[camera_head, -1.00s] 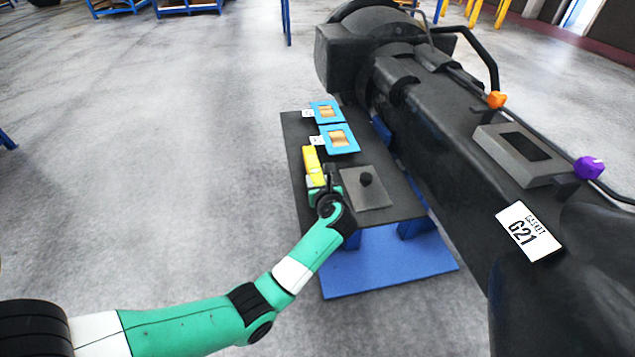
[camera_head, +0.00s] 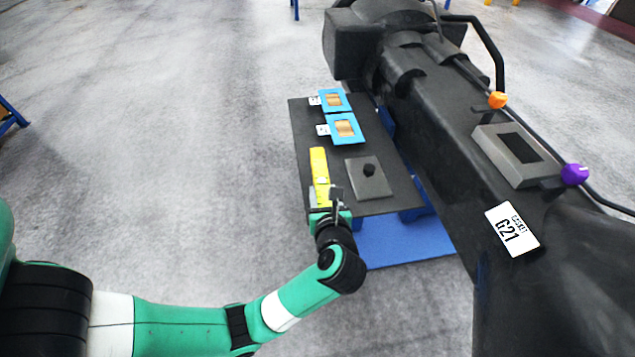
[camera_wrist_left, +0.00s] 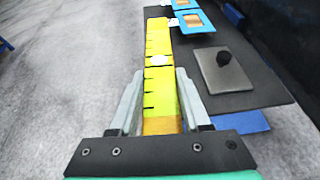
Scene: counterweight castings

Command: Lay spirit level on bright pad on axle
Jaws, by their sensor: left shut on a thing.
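The spirit level (camera_head: 319,166) is a long yellow bar. My left gripper (camera_head: 329,197) is shut on its near end; in the left wrist view the fingers (camera_wrist_left: 160,85) lie on either side of the level (camera_wrist_left: 158,45), which points away from me. The level shows over the left edge of a dark bench; I cannot tell whether it touches the top. The dark axle (camera_head: 430,115) runs along the right. On it sits a light grey frame-like block (camera_head: 492,150) with a dark middle, perhaps the pad. My right gripper is out of view.
The dark bench (camera_head: 303,125) carries two blue frames (camera_head: 332,101) (camera_head: 345,128) and a grey plate with a black knob (camera_head: 369,180). An orange knob (camera_head: 497,100), a purple knob (camera_head: 574,174) and a white G21 label (camera_head: 511,229) are on the axle.

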